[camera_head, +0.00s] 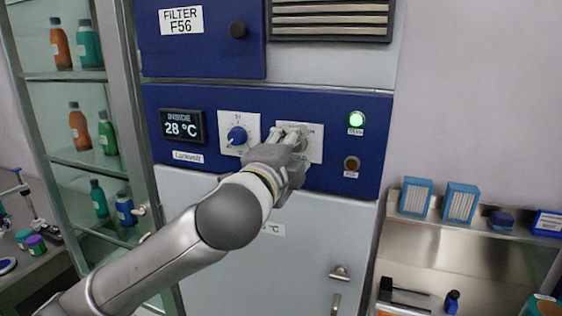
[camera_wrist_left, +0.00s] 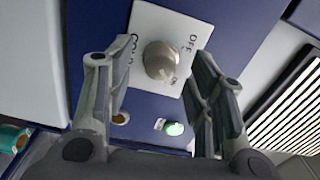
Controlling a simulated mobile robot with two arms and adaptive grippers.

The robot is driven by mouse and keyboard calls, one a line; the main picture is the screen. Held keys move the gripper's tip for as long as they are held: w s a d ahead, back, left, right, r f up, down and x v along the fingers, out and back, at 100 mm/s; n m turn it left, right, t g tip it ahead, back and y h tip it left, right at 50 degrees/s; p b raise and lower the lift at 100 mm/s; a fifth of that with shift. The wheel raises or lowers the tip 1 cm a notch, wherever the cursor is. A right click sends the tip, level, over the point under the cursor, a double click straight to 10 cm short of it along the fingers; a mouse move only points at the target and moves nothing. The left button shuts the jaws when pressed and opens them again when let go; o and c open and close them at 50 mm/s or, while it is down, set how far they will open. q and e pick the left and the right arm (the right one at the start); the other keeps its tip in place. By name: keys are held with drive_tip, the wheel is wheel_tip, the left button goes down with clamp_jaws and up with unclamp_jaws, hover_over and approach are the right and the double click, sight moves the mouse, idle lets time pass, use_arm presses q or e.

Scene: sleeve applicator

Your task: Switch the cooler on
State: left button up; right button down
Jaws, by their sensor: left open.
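The cooler is a tall cabinet with a dark blue control panel (camera_head: 300,97). Its display (camera_head: 182,126) reads INSIDE 28 °C. In the left wrist view, a light grey rotary knob (camera_wrist_left: 160,60) sits on a white plate (camera_wrist_left: 148,18) marked OFF, ON and a partly hidden word starting "COO". I cannot tell which mark the knob points to. My left gripper (camera_head: 287,136) is at this plate, open, with one finger on each side of the knob; it also shows in the wrist view (camera_wrist_left: 163,62). In the head view the gripper mostly hides the knob. My right gripper is not in view.
A blue dial (camera_head: 237,136) is just left of the gripper. A green lamp (camera_head: 357,119) is lit; an amber lamp (camera_head: 351,163) below looks dark. Above are a filter door (camera_head: 200,45) and a vent (camera_head: 330,20). A glass cabinet stands left, a shelf with boxes right.

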use_arm(q)
drive_tip(key=v, duration=1.1)
